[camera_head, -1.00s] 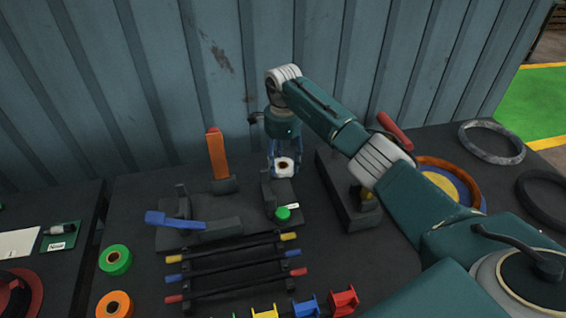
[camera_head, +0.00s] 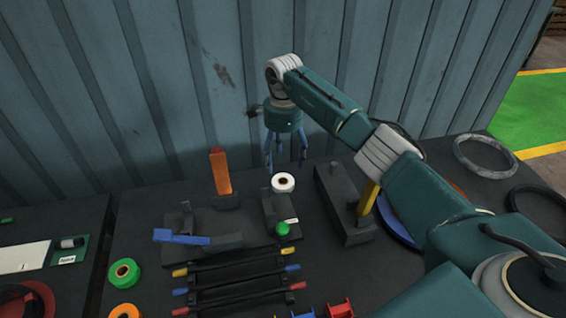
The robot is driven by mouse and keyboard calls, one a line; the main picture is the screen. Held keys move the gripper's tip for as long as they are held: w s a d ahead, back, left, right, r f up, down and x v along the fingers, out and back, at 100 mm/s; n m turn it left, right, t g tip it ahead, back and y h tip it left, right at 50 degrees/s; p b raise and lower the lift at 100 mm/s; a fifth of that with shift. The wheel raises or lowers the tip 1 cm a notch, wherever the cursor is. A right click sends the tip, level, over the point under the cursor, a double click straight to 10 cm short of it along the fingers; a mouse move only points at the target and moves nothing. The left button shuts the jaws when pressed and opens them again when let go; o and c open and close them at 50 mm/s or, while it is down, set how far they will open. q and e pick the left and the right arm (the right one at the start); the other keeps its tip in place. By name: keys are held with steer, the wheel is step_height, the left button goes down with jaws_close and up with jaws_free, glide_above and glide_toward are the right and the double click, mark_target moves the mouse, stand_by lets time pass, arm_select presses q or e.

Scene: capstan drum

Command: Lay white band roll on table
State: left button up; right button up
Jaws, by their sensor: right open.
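The white band roll (camera_head: 283,183) lies flat with its dark-centred hole facing up. It is at the back end of a small black fixture (camera_head: 279,208) with a green knob; I cannot tell whether it rests on the fixture or on the table (camera_head: 225,272). My right gripper (camera_head: 286,166) is open and empty, its blue fingers pointing down just above and behind the roll, apart from it. My left gripper is not in view.
An orange lever (camera_head: 220,172) and a blue lever (camera_head: 182,237) stand left of the roll. A black block with a yellow handle (camera_head: 368,198) stands to the right. Coloured-tipped rods (camera_head: 235,272) lie in front. A corrugated wall (camera_head: 180,90) closes the back.

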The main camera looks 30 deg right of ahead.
step_height(320, 180, up, 3)
steer(key=shift+r+p, duration=0.2)
steer(key=shift+p, duration=0.45)
